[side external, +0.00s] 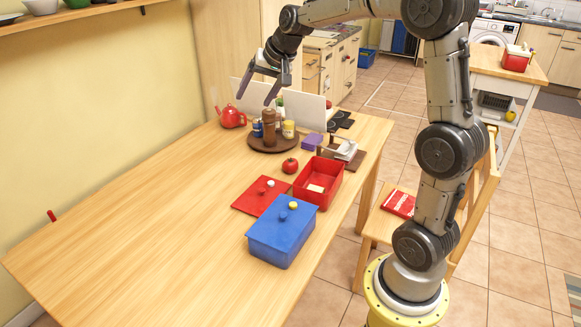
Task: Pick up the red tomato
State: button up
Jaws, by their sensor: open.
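The red tomato (290,166) sits on the wooden table, just left of the open red box and behind the red lid. It looks round, with a small dark top. My gripper (254,101) is open and empty. Its two fingers point down and to the left, high above the back of the table over the round tray. It is apart from the tomato, which lies lower and nearer the camera. Nothing hides the tomato.
An open red box (334,186) stands right of the tomato, with a red lid (250,202) in front and a lidded blue box (277,243) nearer. A round brown tray (259,148) holds a pepper mill (269,128) and jars. A red teapot (230,117) stands behind.

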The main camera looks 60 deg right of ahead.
jog(key=w+d+f+m+g, duration=0.1)
jog(key=w+d+f+m, duration=0.2)
jog(key=d+f, duration=0.6)
jog(key=m+g, duration=0.2)
jog(key=m, duration=0.1)
send_near(292, 161)
jog(key=shift+n, duration=0.3)
jog(key=x, duration=1)
jog(key=shift+f, duration=0.2)
jog(key=c, duration=1.1)
jog(key=shift+r, duration=0.1)
